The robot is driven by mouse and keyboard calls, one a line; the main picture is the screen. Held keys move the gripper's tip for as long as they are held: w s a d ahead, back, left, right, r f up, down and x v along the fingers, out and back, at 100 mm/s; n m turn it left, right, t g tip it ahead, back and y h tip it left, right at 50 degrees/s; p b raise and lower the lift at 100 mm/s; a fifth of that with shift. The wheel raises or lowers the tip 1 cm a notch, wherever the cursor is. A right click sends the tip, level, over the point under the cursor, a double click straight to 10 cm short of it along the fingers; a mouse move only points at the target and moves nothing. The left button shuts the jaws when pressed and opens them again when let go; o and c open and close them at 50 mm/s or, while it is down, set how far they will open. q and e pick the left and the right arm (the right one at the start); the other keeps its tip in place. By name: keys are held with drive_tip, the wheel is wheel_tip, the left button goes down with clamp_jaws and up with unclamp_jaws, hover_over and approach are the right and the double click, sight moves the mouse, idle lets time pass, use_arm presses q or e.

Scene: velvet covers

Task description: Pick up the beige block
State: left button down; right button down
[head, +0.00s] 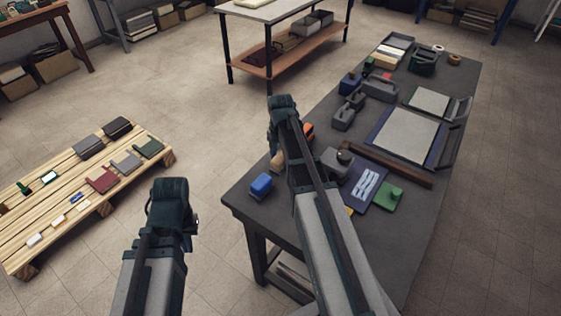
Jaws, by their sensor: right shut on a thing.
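The beige block (277,161) shows at the near left edge of the dark table, partly hidden by my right arm. My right gripper (275,150) points down and is shut on the beige block. Whether the block touches the table top is hard to tell. My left gripper (190,226) is in front of the table, over the floor, away from the block. Its fingertips are mostly hidden, so its opening cannot be made out.
A blue block (261,185) sits at the near left corner of the dark table (238,198). A wooden pallet (24,236) with several small items lies at left.

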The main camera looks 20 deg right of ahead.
sight(280, 157)
drive_tip(key=shift+r, duration=0.15)
drive_tip(key=shift+r+p, duration=0.95)
drive_tip(key=shift+p, duration=0.15)
wheel_tip(280, 157, up, 2)
drive_tip(key=shift+r+p, duration=0.1)
drive_tip(key=shift+p, duration=0.9)
drive_tip(key=s, duration=0.5)
drive_tip(key=s+d, duration=0.1)
drive_tip(key=s, duration=1)
drive_tip(key=shift+d+r+p, duration=0.25)
drive_tip(key=shift+r+p, duration=0.1)
drive_tip(key=shift+p, duration=0.05)
drive_tip(key=c, duration=0.7)
unclamp_jaws()
drive_tip(key=shift+c, duration=0.2)
drive_tip(key=c, duration=0.7)
